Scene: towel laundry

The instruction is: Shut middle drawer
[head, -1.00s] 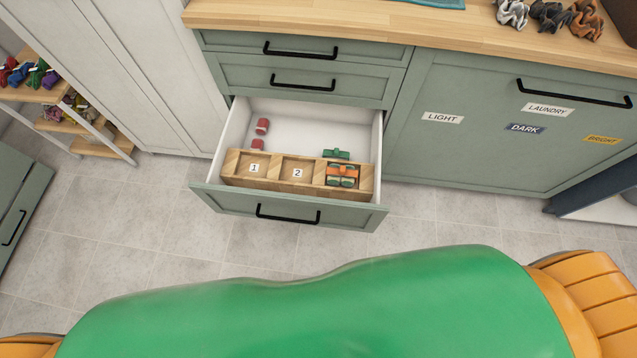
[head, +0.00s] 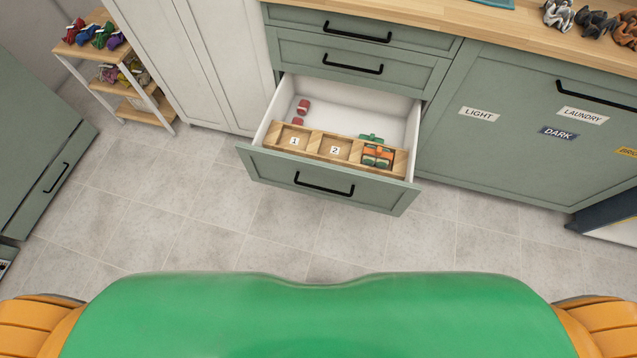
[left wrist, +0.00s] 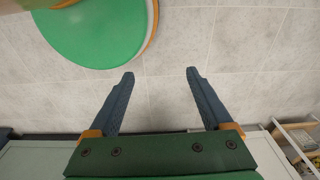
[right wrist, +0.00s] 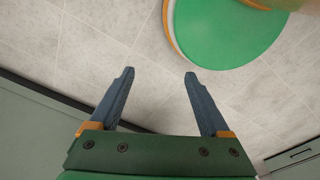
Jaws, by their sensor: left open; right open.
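In the head view an open drawer (head: 270,168) with a green front and black bar handle (head: 324,184) sticks out from the green cabinet. It is the lowest of three stacked drawer fronts in sight; the upper drawer (head: 300,25) and the second drawer (head: 300,55) are shut. What lies below the open one is hidden. My left gripper (left wrist: 158,72) is open and empty in the left wrist view, above floor tiles. My right gripper (right wrist: 160,72) is open and empty in the right wrist view, also over floor. Neither gripper shows in the head view, so both are apart from the drawer.
The drawer holds a wooden divider (head: 312,148) with numbered compartments, red rolls (head: 303,106) and green and orange bundles (head: 377,155). A labelled laundry front (head: 500,150) stands to its right. A shelf (head: 150,110) stands left. Tiled floor (head: 200,220) before the drawer is clear.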

